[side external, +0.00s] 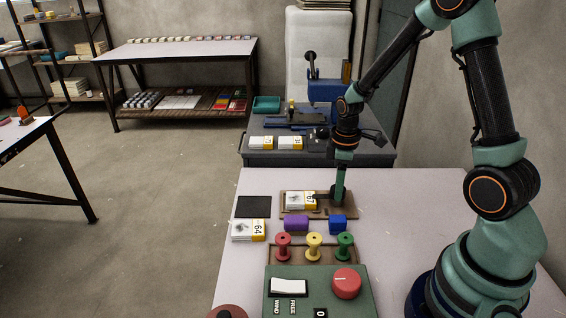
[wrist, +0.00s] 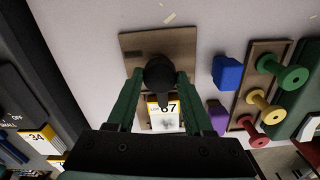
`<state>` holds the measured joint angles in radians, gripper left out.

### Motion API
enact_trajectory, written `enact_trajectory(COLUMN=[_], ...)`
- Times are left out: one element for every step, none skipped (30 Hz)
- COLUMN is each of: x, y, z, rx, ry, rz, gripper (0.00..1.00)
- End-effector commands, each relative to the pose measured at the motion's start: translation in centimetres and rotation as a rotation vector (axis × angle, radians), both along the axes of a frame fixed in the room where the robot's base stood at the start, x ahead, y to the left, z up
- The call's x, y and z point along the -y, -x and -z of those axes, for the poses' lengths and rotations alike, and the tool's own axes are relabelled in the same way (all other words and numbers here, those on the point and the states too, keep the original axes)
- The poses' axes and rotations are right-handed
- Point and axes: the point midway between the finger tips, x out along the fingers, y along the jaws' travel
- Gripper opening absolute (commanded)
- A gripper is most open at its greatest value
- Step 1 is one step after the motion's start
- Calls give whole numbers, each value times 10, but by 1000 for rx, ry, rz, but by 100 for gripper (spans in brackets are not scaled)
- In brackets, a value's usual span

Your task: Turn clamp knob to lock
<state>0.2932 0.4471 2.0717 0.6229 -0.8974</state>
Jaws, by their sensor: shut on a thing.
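A brown clamp board (side external: 347,213) lies on the pale table, holding a white-and-yellow card marked 67 (side external: 300,200). In the wrist view, the dark round clamp knob (wrist: 160,70) sits on the board (wrist: 184,42), with a narrow dark part reaching over the edge of the card (wrist: 165,119). My gripper (side external: 338,196) points down at the right part of the board. In the wrist view, its two green fingers (wrist: 158,78) are shut on the knob, one on each side. In the side view the fingers largely hide the knob. No lock mark can be read.
Purple (side external: 296,223) and blue (side external: 338,224) blocks lie close in front of the board. Red (side external: 283,246), yellow (side external: 314,246) and green (side external: 345,246) spools stand nearer, behind a green control box (side external: 320,290) with a red dial (side external: 346,283). A card marked 64 (side external: 248,230) lies left.

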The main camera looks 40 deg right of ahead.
Motion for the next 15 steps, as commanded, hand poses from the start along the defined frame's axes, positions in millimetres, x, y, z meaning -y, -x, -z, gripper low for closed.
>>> enact_trajectory(x=[0, 0, 0, 0, 0, 0, 0, 0, 0, 0, 0, 0, 0, 0, 0], y=[-1, -1, -1, -1, -1, -1, -1, -1, -1, -1, -1, -1, -1, 0, 0], z=[0, 0, 0, 0, 0, 0, 0, 0, 0, 0, 0, 0, 0, 0, 0], rx=[4, 4, 4, 4, 3, 3, 3, 3, 3, 2, 2, 1, 1, 1, 1], ry=[1, 1, 1, 1, 1, 1, 1, 1, 1, 1, 1, 0, 0, 0, 0], rz=[-3, -3, -3, -3, -3, -3, -3, -2, -2, -2, -1, -1, -1, -1, -1], gripper=[0, 0, 0, 0, 59, 74, 82, 82, 82, 82, 82, 82, 82, 82, 82])
